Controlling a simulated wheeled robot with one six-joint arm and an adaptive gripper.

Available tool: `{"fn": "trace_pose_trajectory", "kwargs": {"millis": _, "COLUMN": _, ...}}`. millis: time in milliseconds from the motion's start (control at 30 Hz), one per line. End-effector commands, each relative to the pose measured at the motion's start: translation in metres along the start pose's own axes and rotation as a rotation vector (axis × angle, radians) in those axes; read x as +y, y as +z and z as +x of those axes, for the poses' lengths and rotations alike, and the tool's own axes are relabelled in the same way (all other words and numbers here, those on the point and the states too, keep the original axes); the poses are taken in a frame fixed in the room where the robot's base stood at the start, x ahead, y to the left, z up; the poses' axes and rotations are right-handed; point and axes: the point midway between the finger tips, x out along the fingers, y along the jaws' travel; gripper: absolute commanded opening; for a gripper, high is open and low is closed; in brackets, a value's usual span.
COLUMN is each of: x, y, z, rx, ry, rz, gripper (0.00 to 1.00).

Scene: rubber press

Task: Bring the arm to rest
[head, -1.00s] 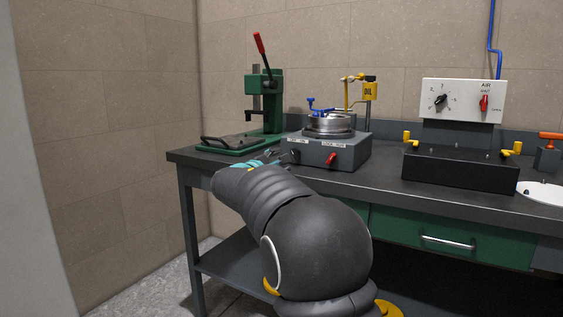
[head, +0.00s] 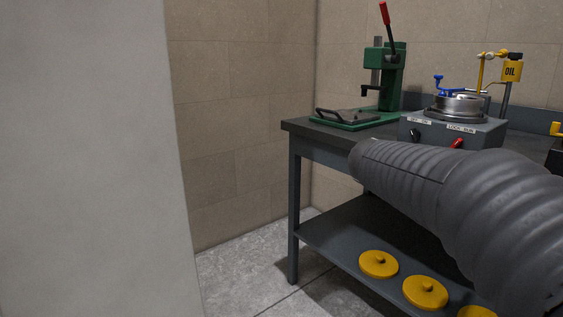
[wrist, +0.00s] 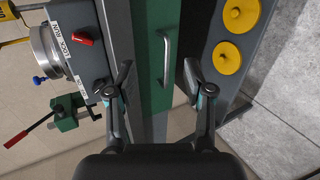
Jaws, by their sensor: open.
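My grey ribbed arm (head: 450,205) fills the lower right of the head view, in front of the workbench (head: 315,146). My gripper is hidden in that view. In the wrist view my gripper (wrist: 158,82) is open, with its two fingers spread wide and nothing between them. Behind the gap are the bench edge and the green drawer (wrist: 152,45) with its metal handle. I cannot tell how far the fingers are from the bench.
The bench carries a green lever press (head: 392,80), a grey box with red knob (head: 455,133) and a yellow oil dispenser (head: 511,71). Yellow discs (head: 379,264) lie on the lower shelf (head: 325,234). A pale wall (head: 85,160) stands close at left. Floor shows between wall and bench.

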Motion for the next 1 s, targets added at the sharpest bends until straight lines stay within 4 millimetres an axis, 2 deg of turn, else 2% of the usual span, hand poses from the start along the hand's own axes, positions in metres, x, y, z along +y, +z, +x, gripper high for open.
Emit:
{"fn": "trace_pose_trajectory", "kwargs": {"millis": 33, "x": -0.017, "y": 0.016, "z": -0.013, "rx": 0.012, "ry": -0.055, "rz": 0.060, "gripper": 0.52}}
{"fn": "trace_pose_trajectory", "kwargs": {"millis": 100, "x": -0.043, "y": 0.033, "z": -0.028, "rx": 0.027, "ry": -0.138, "rz": 0.141, "gripper": 0.52}}
{"fn": "trace_pose_trajectory", "kwargs": {"millis": 300, "x": -0.121, "y": 0.074, "z": -0.075, "rx": 0.068, "ry": -0.377, "rz": 0.375, "gripper": 0.52}}
{"fn": "trace_pose_trajectory", "kwargs": {"millis": 500, "x": -0.200, "y": 0.101, "z": -0.124, "rx": 0.106, "ry": -0.614, "rz": 0.606, "gripper": 0.52}}
{"fn": "trace_pose_trajectory", "kwargs": {"millis": 600, "x": -0.233, "y": 0.109, "z": -0.145, "rx": 0.119, "ry": -0.718, "rz": 0.706, "gripper": 0.52}}
{"fn": "trace_pose_trajectory", "kwargs": {"millis": 700, "x": -0.257, "y": 0.113, "z": -0.161, "rx": 0.129, "ry": -0.798, "rz": 0.780, "gripper": 0.52}}
{"fn": "trace_pose_trajectory", "kwargs": {"millis": 800, "x": -0.272, "y": 0.115, "z": -0.171, "rx": 0.134, "ry": -0.850, "rz": 0.827, "gripper": 0.52}}
{"fn": "trace_pose_trajectory", "kwargs": {"millis": 1000, "x": -0.280, "y": 0.116, "z": -0.176, "rx": 0.135, "ry": -0.879, "rz": 0.853, "gripper": 0.52}}
